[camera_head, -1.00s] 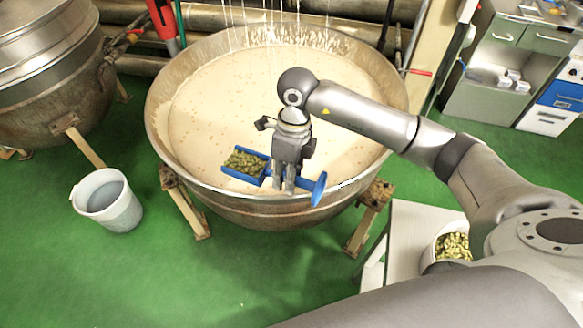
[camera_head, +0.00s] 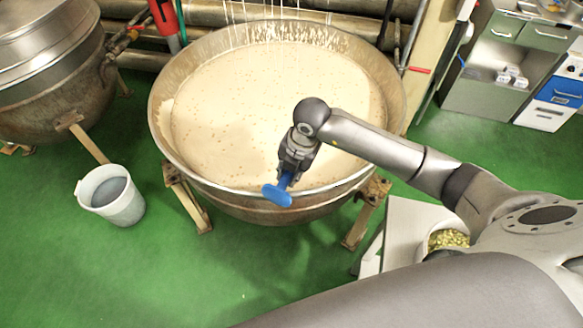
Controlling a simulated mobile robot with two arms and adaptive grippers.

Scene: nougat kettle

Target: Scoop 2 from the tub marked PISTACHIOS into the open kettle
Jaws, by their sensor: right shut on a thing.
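The open kettle (camera_head: 205,172) is a wide metal bowl, largely full of a pale cream mass with small brown specks. My right gripper (camera_head: 287,173) is over its near rim, shut on the blue scoop (camera_head: 278,195). Only the scoop's handle and round end show, pointing toward me; its pan is hidden behind the gripper, so I cannot see whether it holds nuts. A tub (camera_head: 431,240) of green pistachios stands on a pale table at the lower right, partly hidden by my arm; no label is readable. My left gripper is not in view.
A closed kettle (camera_head: 40,75) stands at the left. A white bucket (camera_head: 112,203) is on the green floor near it. The pale table (camera_head: 402,222) is at the right. Cabinets (camera_head: 500,75) stand at the back right. Pipes run behind the open kettle.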

